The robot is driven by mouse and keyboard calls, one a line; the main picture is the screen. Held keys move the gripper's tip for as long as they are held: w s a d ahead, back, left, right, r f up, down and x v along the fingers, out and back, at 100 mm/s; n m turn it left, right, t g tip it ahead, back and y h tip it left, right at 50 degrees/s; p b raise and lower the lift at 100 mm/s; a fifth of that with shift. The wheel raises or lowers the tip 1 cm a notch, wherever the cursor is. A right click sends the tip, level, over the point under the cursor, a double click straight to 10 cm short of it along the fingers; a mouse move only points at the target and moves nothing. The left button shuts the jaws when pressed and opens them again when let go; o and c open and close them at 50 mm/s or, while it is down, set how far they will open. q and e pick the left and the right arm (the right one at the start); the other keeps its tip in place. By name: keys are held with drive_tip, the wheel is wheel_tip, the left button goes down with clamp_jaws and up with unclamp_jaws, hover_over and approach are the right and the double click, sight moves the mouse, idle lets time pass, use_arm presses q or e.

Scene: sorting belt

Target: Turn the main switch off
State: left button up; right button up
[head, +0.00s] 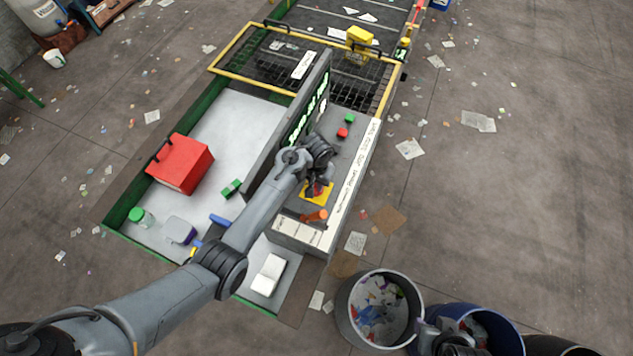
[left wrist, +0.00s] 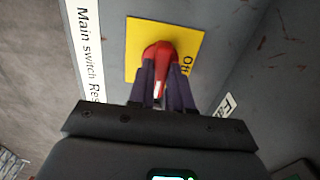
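The main switch has a red handle (left wrist: 160,52) on a yellow plate (left wrist: 137,38), seen close in the left wrist view. The word "Off" is on the plate's right part, and a "Main switch" label runs along the left. In the head view the yellow plate (head: 326,197) lies on the grey control console, partly covered by my gripper. My left gripper (left wrist: 161,92) has its two dark fingers on either side of the red handle, apparently closed against it. It also shows in the head view (head: 316,184). My right gripper (head: 450,338) shows only partly at the bottom; its fingers are unclear.
A green button (head: 350,118) and a red button (head: 343,132) sit farther up the console. An orange knob (head: 314,215) is just below the yellow plate. A red toolbox (head: 181,163) stands on the white surface left of the upright panel. Bins (head: 345,325) stand at lower right.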

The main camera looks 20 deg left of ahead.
use_arm(q)
clamp_jaws()
drive_tip(key=shift+n, duration=0.3)
drive_tip(key=n, duration=1.2)
drive_tip(key=shift+n, duration=0.3)
drive_tip(key=n, duration=0.4)
drive_tip(key=shift+n, duration=0.3)
